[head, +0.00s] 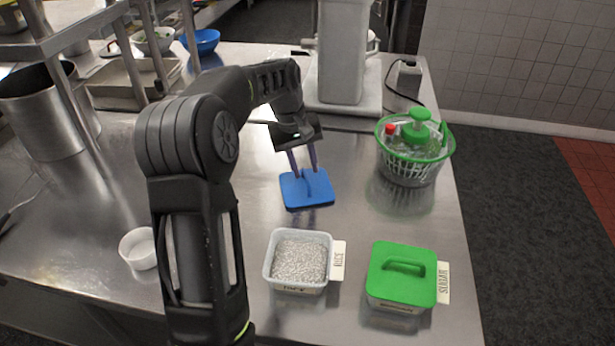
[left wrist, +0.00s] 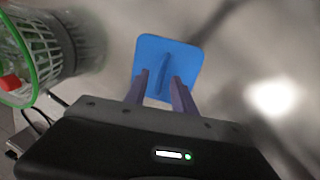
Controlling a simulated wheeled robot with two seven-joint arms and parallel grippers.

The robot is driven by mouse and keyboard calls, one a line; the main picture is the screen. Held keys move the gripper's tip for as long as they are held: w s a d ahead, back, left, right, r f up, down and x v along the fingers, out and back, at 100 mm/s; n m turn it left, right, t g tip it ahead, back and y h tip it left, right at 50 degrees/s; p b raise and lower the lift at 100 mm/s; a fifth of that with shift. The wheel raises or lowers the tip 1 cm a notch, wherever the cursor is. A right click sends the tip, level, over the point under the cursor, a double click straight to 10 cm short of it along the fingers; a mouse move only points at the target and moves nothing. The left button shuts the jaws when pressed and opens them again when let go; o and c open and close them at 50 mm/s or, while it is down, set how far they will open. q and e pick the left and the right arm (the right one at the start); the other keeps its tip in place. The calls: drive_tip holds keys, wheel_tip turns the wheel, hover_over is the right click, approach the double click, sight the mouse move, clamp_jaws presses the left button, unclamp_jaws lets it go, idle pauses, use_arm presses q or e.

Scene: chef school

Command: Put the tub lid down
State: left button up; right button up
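The blue tub lid (head: 307,190) appears to lie flat on the steel counter, handle up, behind the rice tub. My left gripper (head: 304,170) is above it, pointing down. In the left wrist view the lid (left wrist: 184,53) shows its thin upright handle between the two fingers (left wrist: 161,82), with a gap on both sides. The left gripper is open and does not grip the handle. The open rice tub (head: 299,261) is full of pale grains and has a label reading RICE. My right gripper is in neither view.
A sugar tub with a green lid (head: 402,274) stands right of the rice tub. A salad spinner (head: 415,150) is at the back right, a white appliance (head: 342,50) behind the lid. A small white bowl (head: 139,248) and a steel pot (head: 42,115) are on the left.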

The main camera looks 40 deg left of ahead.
use_arm(q)
wheel_tip(320, 180, up, 7)
drive_tip(key=s, duration=0.1)
drive_tip(key=shift+a+r, duration=0.15)
drive_tip(key=shift+a, duration=0.3)
drive_tip(key=shift+s, duration=0.1)
